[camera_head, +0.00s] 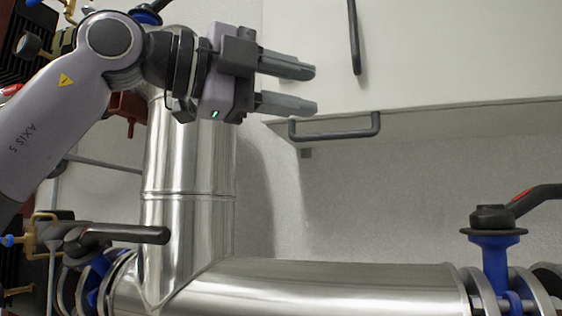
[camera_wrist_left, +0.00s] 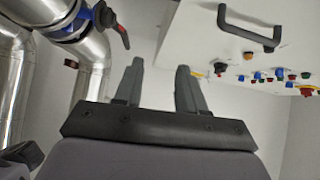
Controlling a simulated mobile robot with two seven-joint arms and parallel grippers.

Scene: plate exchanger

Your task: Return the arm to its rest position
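My left arm comes in from the left in the head view, in front of the upright metal pipe. My left gripper (camera_head: 312,90) points right, with its two fingers apart and nothing between them. It is close to the lower edge of the white panel (camera_head: 450,60) and above the dark handle (camera_head: 340,127) there in the picture. In the left wrist view the two fingers (camera_wrist_left: 158,85) also stand apart and empty. My right gripper is not in view.
A shiny pipe (camera_head: 330,285) runs along the bottom, joined to the upright pipe (camera_head: 190,160). Blue valves with dark levers stand at right (camera_head: 495,250) and lower left. The wrist view shows a panel with several coloured buttons (camera_wrist_left: 265,75). The grey wall (camera_head: 380,200) in the middle is clear.

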